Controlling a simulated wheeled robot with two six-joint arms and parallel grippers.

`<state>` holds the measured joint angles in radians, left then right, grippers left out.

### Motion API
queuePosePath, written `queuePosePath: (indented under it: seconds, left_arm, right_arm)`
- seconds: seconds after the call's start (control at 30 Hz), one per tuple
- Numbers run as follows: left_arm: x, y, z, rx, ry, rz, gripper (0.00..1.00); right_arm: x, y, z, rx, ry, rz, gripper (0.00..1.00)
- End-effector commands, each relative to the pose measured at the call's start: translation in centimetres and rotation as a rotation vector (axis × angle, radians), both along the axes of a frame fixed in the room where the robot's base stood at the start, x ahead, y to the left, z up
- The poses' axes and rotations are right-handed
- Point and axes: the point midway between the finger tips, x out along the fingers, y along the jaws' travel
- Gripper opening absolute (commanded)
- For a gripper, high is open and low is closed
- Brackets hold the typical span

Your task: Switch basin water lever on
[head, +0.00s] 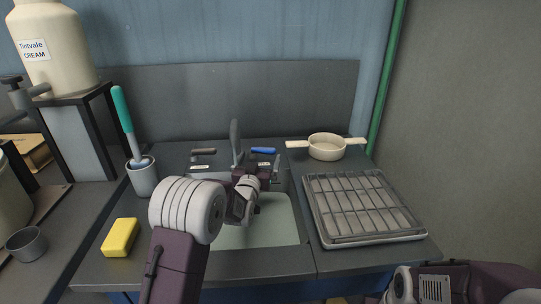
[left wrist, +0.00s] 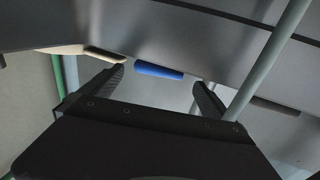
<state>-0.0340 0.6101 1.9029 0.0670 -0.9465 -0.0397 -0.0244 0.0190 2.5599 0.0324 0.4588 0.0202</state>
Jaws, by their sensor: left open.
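The basin (head: 232,238) is set in the counter, with a grey upright tap (head: 235,140) behind it. A lever with a blue handle (head: 263,150) is right of the tap, and a lever with a dark handle (head: 203,151) is left of it. My left gripper (head: 262,172) is over the back of the basin, just in front of the blue lever, partly hidden by its own wrist. In the left wrist view its fingers (left wrist: 155,95) are open and empty, with the blue handle (left wrist: 158,70) beyond the gap, apparently not touched. My right gripper is out of view.
A two-handled pot (head: 327,147) stands behind a drying rack (head: 365,205) on the right. A yellow sponge (head: 120,237) and a teal-handled brush (head: 123,110) in a cup (head: 142,180) are on the left. A cream dispenser (head: 58,60) stands on a dark stand.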

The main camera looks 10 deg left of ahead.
Motion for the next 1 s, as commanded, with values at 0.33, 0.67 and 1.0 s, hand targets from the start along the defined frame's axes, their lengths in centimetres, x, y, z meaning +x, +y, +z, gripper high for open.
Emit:
queuePosePath:
  seconds: [0.33,0.67,1.0]
  left_arm:
    - [5.4,0.2,0.0,-0.001,0.001,0.001,1.0]
    - [8.9,0.2,0.1,-0.001,0.002,0.001,1.0]
    - [9.0,0.2,0.1,0.0,0.004,0.0,0.81]
  right_arm:
    - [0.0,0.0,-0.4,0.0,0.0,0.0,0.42]
    - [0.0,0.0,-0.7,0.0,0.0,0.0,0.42]
    - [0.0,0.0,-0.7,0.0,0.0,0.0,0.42]
